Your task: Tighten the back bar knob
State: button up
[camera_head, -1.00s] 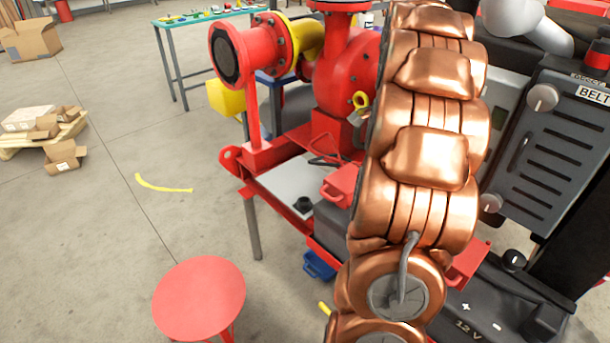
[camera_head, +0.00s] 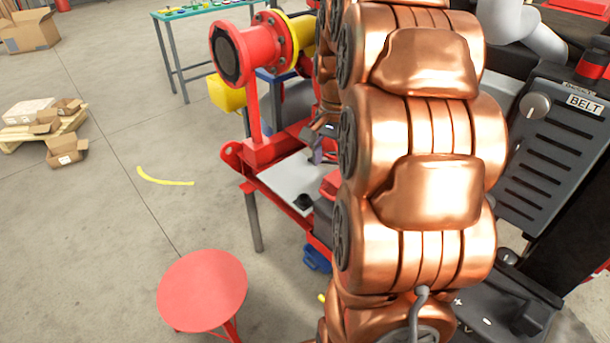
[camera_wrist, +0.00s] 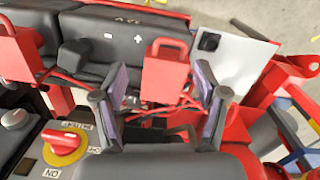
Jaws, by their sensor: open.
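My gripper (camera_wrist: 160,82) is open and empty in the wrist view, its purple-padded fingers spread apart. A red handle-like part (camera_wrist: 166,64) on the dark battery (camera_wrist: 105,45) shows beyond and between the fingertips; I cannot tell the distance. In the head view my gripper (camera_head: 320,146) shows only partly, above the pale plate beside my copper arm. I cannot tell which part is the back bar knob. A dark block-like part (camera_wrist: 75,54) sits at the battery's edge, and a black piece (camera_wrist: 209,41) lies on the pale plate; it also shows in the head view (camera_head: 303,201).
A red rotary switch (camera_wrist: 65,142) is close at lower left of the wrist view. The red flanged pipe (camera_head: 245,52), belt guard (camera_head: 553,145) and red skid frame surround the work area. A red stool (camera_head: 203,291) stands in front. My arm hides much of the skid.

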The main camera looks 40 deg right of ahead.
jog(key=s+a+r+n+p, duration=0.2)
jog(key=a+n, duration=0.2)
jog(key=a, duration=0.6)
jog(key=shift+s+n, duration=0.25)
jog(key=shift+n, duration=0.05)
jog(key=shift+a, duration=0.1)
jog(key=s+a+r+n+g+p, duration=0.1)
jog(key=s+a+n+p, duration=0.6)
jog(key=s+a+n, duration=0.3)
jog(key=s+a, duration=0.4)
jog(key=shift+s+r, duration=0.25)
jog(key=shift+s, duration=0.1)
jog(key=shift+c, duration=0.4)
